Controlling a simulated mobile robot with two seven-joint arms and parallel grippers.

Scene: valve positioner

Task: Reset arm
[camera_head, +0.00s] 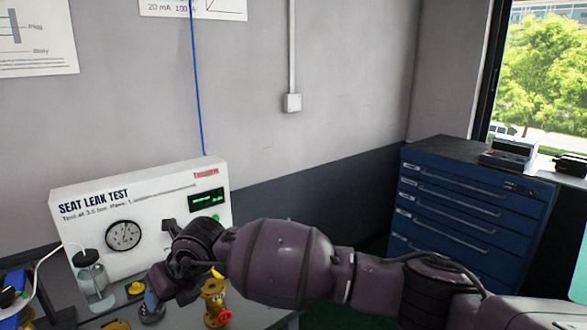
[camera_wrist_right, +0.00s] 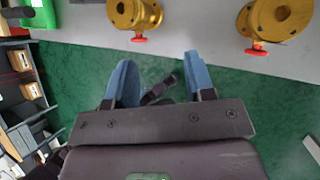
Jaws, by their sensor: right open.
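My right arm crosses the head view from the right to the bench at lower left. My right gripper (camera_wrist_right: 160,62) has two blue fingers spread apart, with nothing between them. It also shows partly in the head view (camera_head: 152,303), largely hidden behind my wrist. In the right wrist view a yellow valve body (camera_wrist_right: 134,14) with a red handle sits at the bench edge, just beyond the fingertips and not touched. A second yellow valve body (camera_wrist_right: 276,18) with a red handle sits to its right. One yellow valve (camera_head: 215,303) shows beside my wrist in the head view. My left gripper is not in view.
A white seat leak test panel (camera_head: 150,205) with a gauge and green display stands on the bench behind my right wrist. A glass jar (camera_head: 93,282) stands at its left. A blue drawer cabinet (camera_head: 470,205) stands right. Green floor (camera_wrist_right: 262,100) lies beyond the bench edge.

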